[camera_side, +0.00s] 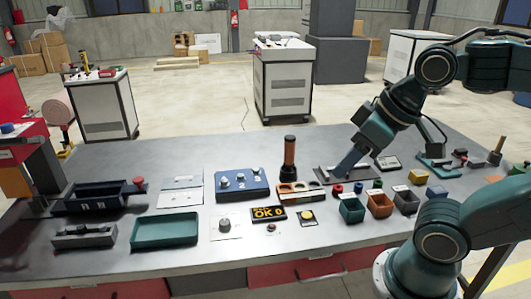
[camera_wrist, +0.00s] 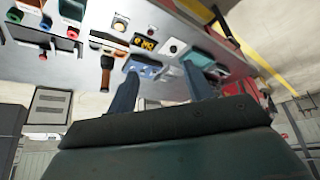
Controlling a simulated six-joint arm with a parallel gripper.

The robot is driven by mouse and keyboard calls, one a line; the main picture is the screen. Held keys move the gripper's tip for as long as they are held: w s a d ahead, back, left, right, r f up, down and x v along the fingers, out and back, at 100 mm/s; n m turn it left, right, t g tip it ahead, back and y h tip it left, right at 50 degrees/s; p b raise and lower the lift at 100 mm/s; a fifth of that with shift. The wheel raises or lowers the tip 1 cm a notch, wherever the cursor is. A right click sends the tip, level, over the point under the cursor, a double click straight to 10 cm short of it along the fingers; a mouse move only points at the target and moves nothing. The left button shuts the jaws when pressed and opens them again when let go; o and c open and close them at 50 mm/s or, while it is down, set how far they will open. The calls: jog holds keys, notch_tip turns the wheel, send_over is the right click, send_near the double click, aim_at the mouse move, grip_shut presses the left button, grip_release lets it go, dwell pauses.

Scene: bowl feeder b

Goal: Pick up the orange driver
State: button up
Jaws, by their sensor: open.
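An upright driver (camera_side: 289,152) with an orange-brown grip and dark ends stands near the back middle of the table, behind a wooden holder. It also shows in the wrist view (camera_wrist: 107,66), left of my fingers. My gripper (camera_side: 343,170) is to the right of the driver in the side view, tilted down over a dark plate and apart from the driver. In the wrist view my gripper (camera_wrist: 165,82) has its two blue-grey fingers spread with nothing held between them.
The wooden holder (camera_side: 300,190) is just in front of the driver. A blue knob box (camera_side: 240,184) stands to its left. Small bins (camera_side: 379,205) and red and green rings stand at the right front. A green tray (camera_side: 165,230) lies front left.

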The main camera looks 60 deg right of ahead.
jog(key=shift+o, duration=0.2)
jog(key=shift+o, duration=0.7)
jog(key=w+d+r+m+g, duration=0.2)
jog(key=w+d+m, duration=0.3)
jog(key=w, duration=0.4)
jog(key=w+d+r+m+g, duration=0.1)
jog(key=w+d+r+m, duration=0.1)
jog(key=w+d+m, duration=0.55)
jog(key=w+d+f+m+g, duration=0.1)
jog(key=w+d+f, duration=0.2)
jog(key=d, duration=0.2)
jog(key=w+d+f+m, duration=0.2)
jog(key=w+d+f, duration=0.2)
jog(key=w+d+f+m+g, duration=0.1)
jog(key=w+d+f+m, duration=0.1)
jog(key=w+d+f, duration=0.1)
jog(key=shift+w+d+f+g, duration=0.1)
jog(key=shift+w+d, duration=0.15)
jog(key=shift+d, duration=0.2)
jog(key=shift+w+d+g, duration=0.1)
jog(key=shift+w+d, duration=0.1)
jog(key=shift+d, duration=0.25)
jog(key=shift+w+d+f+g, duration=0.1)
jog(key=shift+w+d, duration=0.15)
jog(key=shift+d, duration=0.2)
jog(key=shift+d+f+m, duration=0.15)
jog(key=shift+d+m, duration=0.1)
jog(key=shift+d, duration=0.05)
